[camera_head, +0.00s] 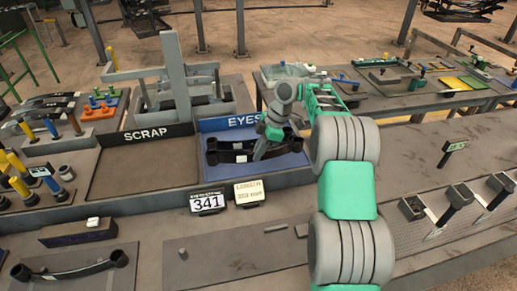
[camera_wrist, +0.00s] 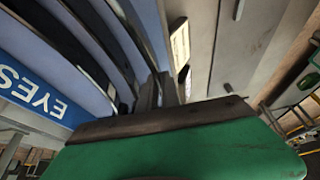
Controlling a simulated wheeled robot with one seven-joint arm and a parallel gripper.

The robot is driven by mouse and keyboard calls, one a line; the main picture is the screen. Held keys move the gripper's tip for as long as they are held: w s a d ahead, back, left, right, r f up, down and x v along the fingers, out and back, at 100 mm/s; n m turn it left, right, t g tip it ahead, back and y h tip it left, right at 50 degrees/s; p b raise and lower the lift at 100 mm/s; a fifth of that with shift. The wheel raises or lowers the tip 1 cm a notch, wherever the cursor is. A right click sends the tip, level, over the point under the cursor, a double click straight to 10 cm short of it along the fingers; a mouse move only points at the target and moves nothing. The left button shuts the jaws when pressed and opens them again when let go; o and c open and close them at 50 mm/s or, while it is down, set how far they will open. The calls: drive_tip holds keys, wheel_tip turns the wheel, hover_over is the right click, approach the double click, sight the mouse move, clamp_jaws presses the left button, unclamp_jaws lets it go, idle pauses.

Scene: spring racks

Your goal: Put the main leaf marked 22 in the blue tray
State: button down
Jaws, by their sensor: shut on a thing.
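The blue tray (camera_head: 222,178), labelled EYES, stands near the middle of the head view. Dark curved leaves (camera_head: 228,157) with rolled ends lie in it; they also show in the wrist view (camera_wrist: 88,45). My gripper (camera_head: 262,152) reaches down into the tray at its right part. It is shut on a dark leaf, low over the tray floor. I cannot tell whether this leaf touches the floor. The jaws and my arm hide part of it. No number 22 is readable on any leaf.
A brown SCRAP tray (camera_head: 140,172) adjoins on the left. A 341 sign (camera_head: 207,202) and a cream sign (camera_head: 249,191) stand in front. Another dark leaf (camera_head: 70,269) lies at the lower left. A grey press frame (camera_head: 180,85) rises behind.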

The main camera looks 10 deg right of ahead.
drive_tip(key=shift+w+d+f, duration=0.1)
drive_tip(key=shift+w+f, duration=0.3)
drive_tip(key=shift+w, duration=0.1)
drive_tip(key=shift+f, duration=1.45)
drive_tip(key=shift+f, duration=0.1)
